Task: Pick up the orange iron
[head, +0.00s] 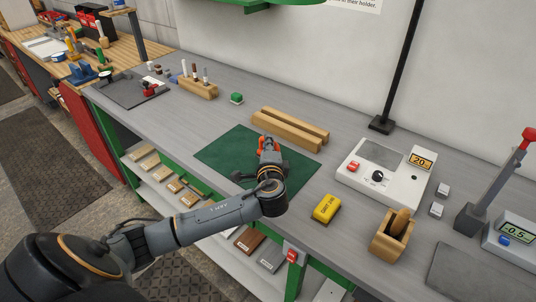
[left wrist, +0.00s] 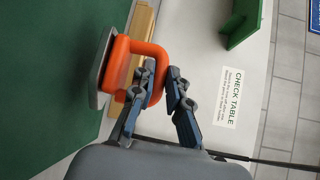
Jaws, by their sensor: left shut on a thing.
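The orange iron (left wrist: 122,68) shows in the left wrist view with an orange looped handle and a grey soleplate (left wrist: 103,68). In the head view only small orange parts of the iron (head: 262,142) show past my gripper, over the green mat (head: 220,152). My left gripper (head: 268,154) is shut on the iron's handle; its dark fingers (left wrist: 162,84) sit at the handle's near side in the left wrist view. My gripper hides most of the iron in the head view. I cannot tell whether the iron touches the mat. My right gripper is not in view.
Two wooden bars (head: 290,128) lie just behind the mat. A yellow block (head: 327,208), a wooden holder (head: 391,240) and a white scale (head: 385,178) stand to the right. A wooden rack of tools (head: 199,89) and a green block (head: 236,98) stand at the back left.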

